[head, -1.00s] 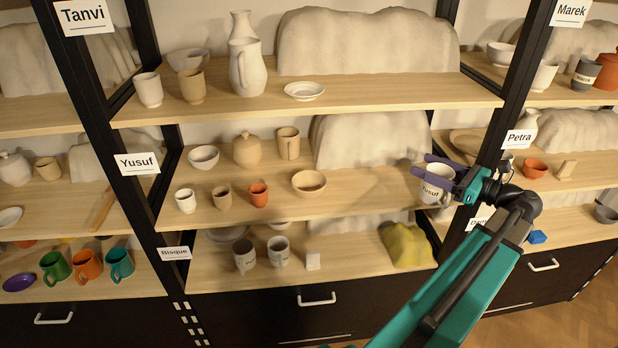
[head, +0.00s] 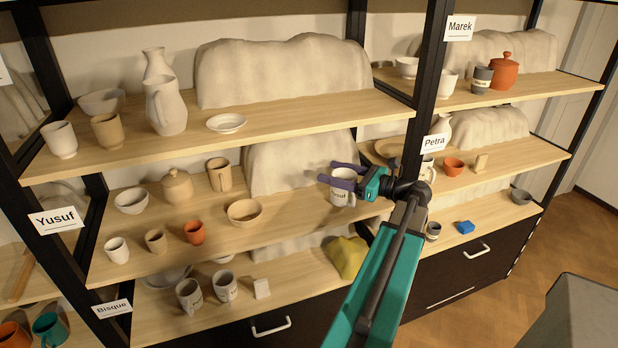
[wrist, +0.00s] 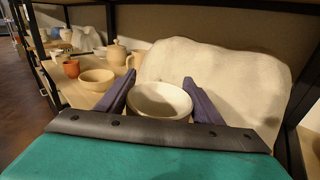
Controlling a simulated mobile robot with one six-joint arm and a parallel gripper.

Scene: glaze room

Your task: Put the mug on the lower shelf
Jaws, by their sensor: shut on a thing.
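A white mug (head: 342,194) with dark lettering that looks like "Yusuf" is at the right part of the middle shelf (head: 295,213). My gripper (head: 337,176) is shut on it, with one purple finger on either side. In the wrist view the mug's round open top (wrist: 160,100) sits upright between the fingers. I cannot tell whether its base touches the shelf board. The lower shelf (head: 300,277), by the "Bisque" label (head: 113,308), is below and holds two grey lettered mugs (head: 189,295) (head: 225,286).
A small white block (head: 262,288) and a yellow draped lump (head: 348,257) stand on the lower shelf, with bare board between them. A tan bowl (head: 245,212) and orange cup (head: 194,232) stand left of my gripper. A dark post (head: 427,95) rises to the right.

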